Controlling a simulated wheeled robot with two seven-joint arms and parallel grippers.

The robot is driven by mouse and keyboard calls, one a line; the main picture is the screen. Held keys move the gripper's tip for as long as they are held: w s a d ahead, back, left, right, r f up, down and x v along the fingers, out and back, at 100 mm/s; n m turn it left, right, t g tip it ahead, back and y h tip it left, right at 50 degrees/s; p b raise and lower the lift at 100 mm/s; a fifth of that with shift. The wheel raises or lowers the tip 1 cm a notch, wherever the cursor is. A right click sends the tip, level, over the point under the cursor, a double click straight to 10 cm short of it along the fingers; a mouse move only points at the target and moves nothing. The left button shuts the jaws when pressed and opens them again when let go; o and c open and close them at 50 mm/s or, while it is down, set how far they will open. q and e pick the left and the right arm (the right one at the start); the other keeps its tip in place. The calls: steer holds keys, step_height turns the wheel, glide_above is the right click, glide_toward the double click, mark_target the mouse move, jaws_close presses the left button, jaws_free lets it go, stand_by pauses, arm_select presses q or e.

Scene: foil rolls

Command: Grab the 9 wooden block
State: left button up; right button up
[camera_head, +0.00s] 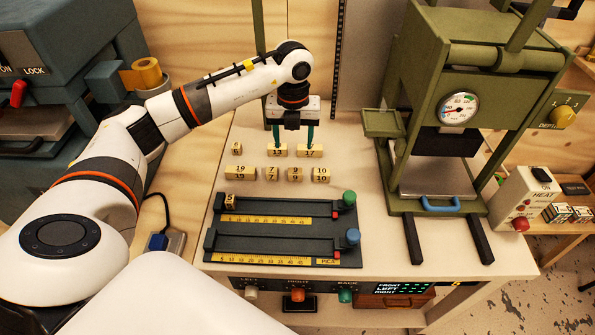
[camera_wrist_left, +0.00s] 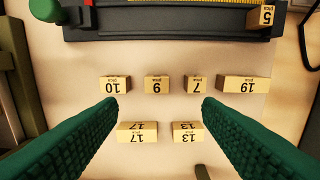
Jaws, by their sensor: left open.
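The 9 wooden block (camera_head: 294,174) stands in the front row on the pale bench, between the 7 block (camera_head: 271,174) and the 10 block (camera_head: 320,175). In the left wrist view the 9 block (camera_wrist_left: 157,84) appears upside down, beyond the fingertips and between their lines. My left gripper (camera_head: 293,140) points down with green fingers apart and empty. It is behind the 9 block, over the back row by the 13 block (camera_head: 278,151) and the 17 block (camera_head: 310,151). It also shows in the left wrist view (camera_wrist_left: 160,106). My right gripper is out of view.
The 19 block (camera_head: 241,174) and a small block (camera_head: 236,149) stand to the left. A dark fixture with two ruled rails (camera_head: 280,245) lies in front, holding another block (camera_head: 231,200). A green press (camera_head: 440,120) stands at right. Bare bench lies between the rows.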

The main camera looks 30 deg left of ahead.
arm_select(q)
glide_above(295, 171)
step_height(295, 171, down, 5)
steer(key=shift+s+f+p, duration=0.1)
steer(key=shift+p, duration=0.3)
steer(key=shift+f+p, duration=0.7)
steer(key=shift+f, duration=2)
steer(key=shift+c, duration=0.6)
steer(key=c, duration=0.9)
steer(key=shift+c, duration=0.2)
steer(key=shift+r, duration=0.1)
